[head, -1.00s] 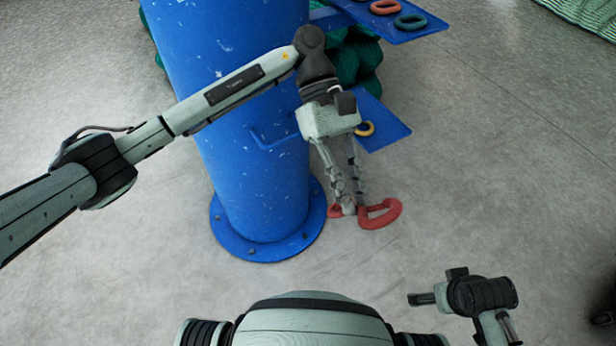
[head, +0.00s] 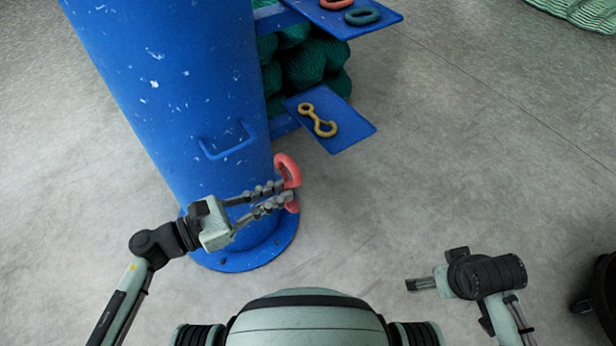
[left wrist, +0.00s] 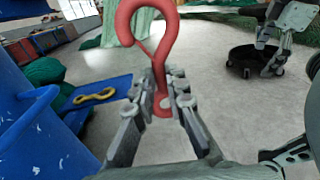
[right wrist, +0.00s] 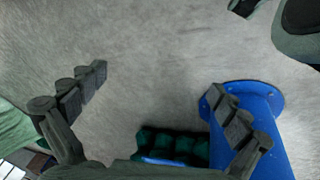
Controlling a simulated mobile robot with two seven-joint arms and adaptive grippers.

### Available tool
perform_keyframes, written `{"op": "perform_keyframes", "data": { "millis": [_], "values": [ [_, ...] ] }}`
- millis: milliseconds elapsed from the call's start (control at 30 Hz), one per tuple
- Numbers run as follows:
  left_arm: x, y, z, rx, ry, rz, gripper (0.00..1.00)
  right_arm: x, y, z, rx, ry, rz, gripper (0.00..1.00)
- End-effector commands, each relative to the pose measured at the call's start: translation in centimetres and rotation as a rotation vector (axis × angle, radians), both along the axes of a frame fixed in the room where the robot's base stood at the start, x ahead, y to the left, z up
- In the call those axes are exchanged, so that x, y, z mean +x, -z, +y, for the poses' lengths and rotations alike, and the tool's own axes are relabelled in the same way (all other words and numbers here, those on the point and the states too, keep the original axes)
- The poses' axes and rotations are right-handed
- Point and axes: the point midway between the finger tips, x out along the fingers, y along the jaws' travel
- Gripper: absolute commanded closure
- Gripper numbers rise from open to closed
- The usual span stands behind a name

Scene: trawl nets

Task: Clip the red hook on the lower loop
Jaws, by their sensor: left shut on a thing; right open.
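The red hook (head: 288,169) is held at its lower end by my left gripper (head: 284,193), whose fingers point right in the head view. In the left wrist view the hook (left wrist: 160,40) stands upright between the fingertips (left wrist: 160,95), its curved end up and its opening toward the left. A blue loop (head: 229,152) is fixed on the side of the blue pillar (head: 185,100); it also shows at the left of the left wrist view (left wrist: 40,97). The hook is apart from this loop. My right gripper (right wrist: 165,95) is open and empty, far from the hook.
A low blue shelf (head: 350,135) holds a yellow hook (head: 318,120). A higher blue shelf (head: 385,12) holds a red and a green piece. Green nets (head: 310,70) are bundled behind the pillar. The grey floor (head: 420,190) at the right is mostly clear.

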Motion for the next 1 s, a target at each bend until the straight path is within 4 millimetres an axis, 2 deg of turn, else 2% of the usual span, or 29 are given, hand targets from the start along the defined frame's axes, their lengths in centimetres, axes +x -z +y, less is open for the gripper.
{"op": "perform_keyframes", "data": {
  "millis": [67,200,1000],
  "values": [
    [-0.2,0.9,1.1,-0.017,-0.047,-0.009,1.0,0.0,-0.4,0.0,-0.001,0.002,-0.004,0.0],
    [-0.3,1.5,2.0,-0.025,-0.075,-0.025,1.0,0.0,-0.5,-0.1,-0.002,0.003,-0.005,0.0],
    [1.6,1.5,4.0,-0.026,-0.074,-0.025,1.0,-0.1,-1.0,-0.1,-0.006,0.001,-0.008,0.0]
  ]
}}
